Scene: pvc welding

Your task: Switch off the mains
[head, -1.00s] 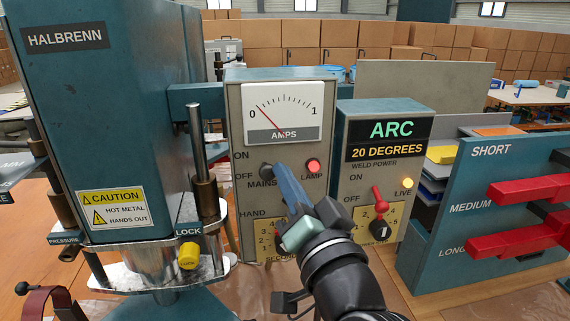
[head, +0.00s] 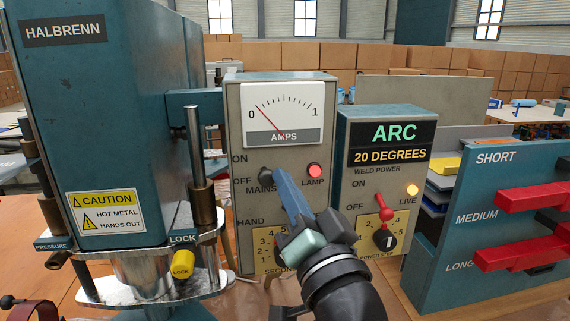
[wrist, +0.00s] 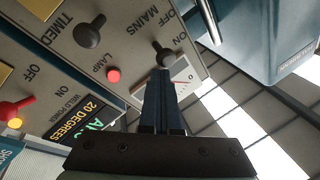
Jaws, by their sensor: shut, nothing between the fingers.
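The mains switch (head: 265,175) is a black ball-ended lever on the grey panel under the AMPS meter, with ON marked above OFF. In the wrist view the mains lever (wrist: 164,56) seems to lean toward ON. The red lamp (head: 314,170) beside it is lit; it also shows in the wrist view (wrist: 113,75). My gripper (head: 277,172) is shut and empty, its blue fingers just right of the mains knob in the head view. In the wrist view the fingertips (wrist: 163,72) lie right by the knob; I cannot tell whether they touch it.
The ARC box (head: 385,150) stands to the right with a red weld power lever (head: 384,203) and a lit LIVE light (head: 412,190). The HALBRENN machine (head: 95,130) stands close on the left. A rack with red pieces (head: 515,260) is at the far right.

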